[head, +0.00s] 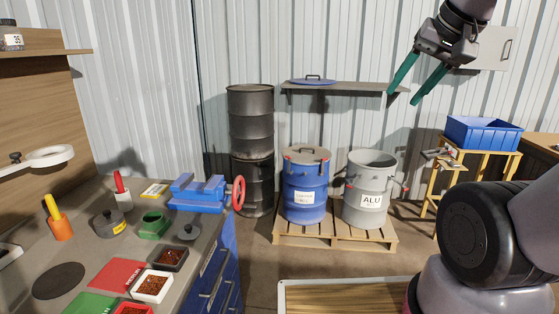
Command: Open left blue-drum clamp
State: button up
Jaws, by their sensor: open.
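The blue drum (305,188) stands upright on a wooden pallet, with a grey lid (306,155) and a handle on top. It has a red-tipped clamp (288,157) at the left of its rim and another clamp (326,160) at the right. Both are too small to tell whether they are latched. My gripper (402,98), with green fingers spread apart, is open and empty at the upper right. In the picture it is well above and to the right of the blue drum, touching nothing that I can see.
A grey open drum (367,205) marked ALU stands right of the blue drum on the pallet (335,236). Stacked dark barrels (250,120) stand at the left. A wall shelf (345,87) is above. A cluttered workbench (205,245) fills the left; a blue bin (484,134) is at right.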

aim_at(289, 159)
jog(key=i, duration=1)
jog(key=i+l+u, duration=0.15)
jog(key=i, duration=0.85)
jog(key=i+l+u, duration=0.15)
jog(key=i+u, duration=0.2)
jog(key=i, duration=0.2)
jog(key=i+l+u, duration=0.35)
jog(key=i, duration=0.15)
